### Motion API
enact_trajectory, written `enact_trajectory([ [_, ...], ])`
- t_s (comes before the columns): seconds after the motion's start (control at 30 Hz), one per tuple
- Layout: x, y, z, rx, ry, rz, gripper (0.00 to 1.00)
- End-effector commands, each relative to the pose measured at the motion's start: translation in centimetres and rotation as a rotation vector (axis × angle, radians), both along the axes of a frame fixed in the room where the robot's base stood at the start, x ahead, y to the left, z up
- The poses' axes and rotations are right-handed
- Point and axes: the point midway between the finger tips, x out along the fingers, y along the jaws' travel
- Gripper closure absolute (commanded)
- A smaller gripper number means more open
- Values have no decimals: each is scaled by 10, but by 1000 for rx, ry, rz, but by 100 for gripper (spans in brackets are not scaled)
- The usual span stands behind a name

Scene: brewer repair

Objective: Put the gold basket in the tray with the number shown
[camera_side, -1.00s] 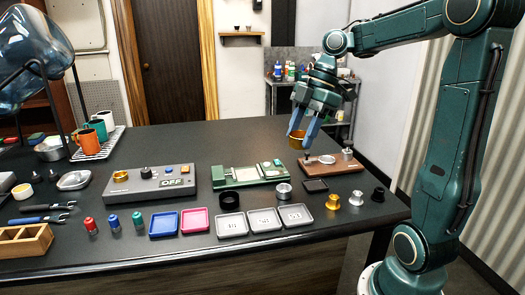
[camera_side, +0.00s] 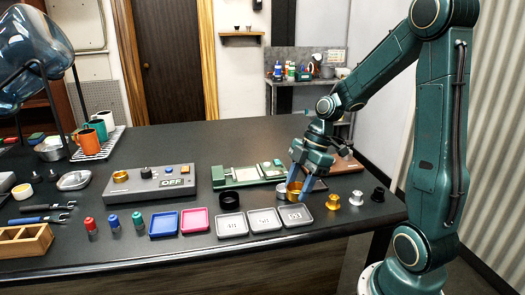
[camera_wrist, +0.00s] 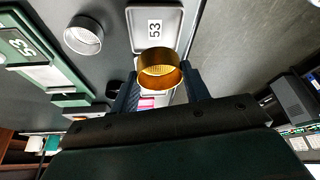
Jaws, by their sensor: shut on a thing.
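The gold basket (camera_side: 294,190) is held between the fingers of my gripper (camera_side: 297,193), above the table just behind the rightmost grey tray (camera_side: 304,224). In the wrist view, the gold basket (camera_wrist: 158,72) sits between the blue fingers. The grey tray (camera_wrist: 138,25) beyond it carries a label reading 53. The green scale (camera_side: 236,180) has a display that reads 53 in the wrist view (camera_wrist: 18,42). Two more grey trays, the left one (camera_side: 231,232) and the middle one (camera_side: 264,227), stand beside the rightmost; their labels are too small to read surely.
A silver basket (camera_wrist: 84,36) stands close to the left of my gripper. A black ring (camera_side: 229,200) lies behind the left tray. Gold (camera_side: 333,201), brass (camera_side: 356,199) and black (camera_side: 378,194) parts stand to the right. Blue (camera_side: 164,224) and pink (camera_side: 194,221) trays lie left.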

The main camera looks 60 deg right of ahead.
Motion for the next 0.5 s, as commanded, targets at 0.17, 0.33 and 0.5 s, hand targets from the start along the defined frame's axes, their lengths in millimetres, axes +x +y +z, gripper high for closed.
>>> enact_trajectory([
  [0.17, 0, 0, -1, 0, 0, 0, 80],
  [0.33, 0, 0, -11, 2, 3, -1, 80],
  [0.5, 0, 1, -30, 2, 4, 0, 80],
])
